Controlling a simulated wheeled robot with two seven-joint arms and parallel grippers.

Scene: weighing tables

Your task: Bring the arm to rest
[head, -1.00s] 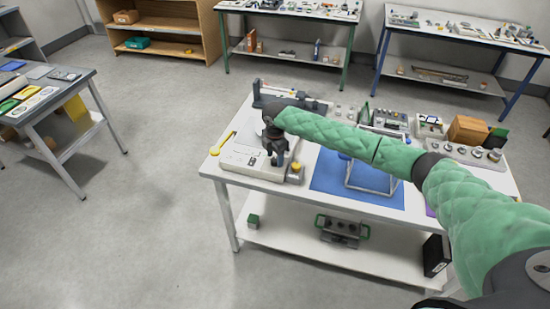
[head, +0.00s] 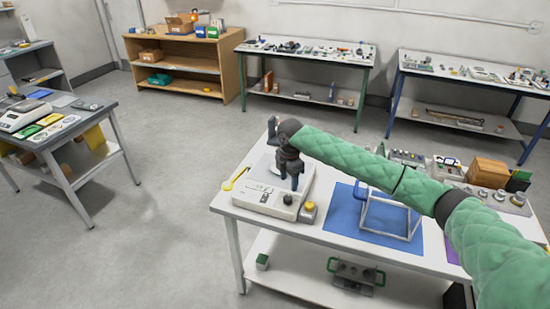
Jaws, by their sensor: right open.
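My right arm, in a green quilted sleeve, reaches in from the right over the near white table (head: 262,228). My dark right gripper (head: 290,182) points down over the white weighing scale (head: 265,194) at the table's left end. It is open; whether its tips touch the scale cannot be told. A dark knobbed weight (head: 287,199) and a yellow-topped item (head: 308,211) are close to the scale's front right corner. My left gripper is not in view.
A blue mat (head: 345,207) with a white wire frame (head: 392,215) lies right of the scale. A wooden box (head: 487,172) and several weights are at the table's right. Another table (head: 62,165) stands at left, with open floor (head: 170,190) between.

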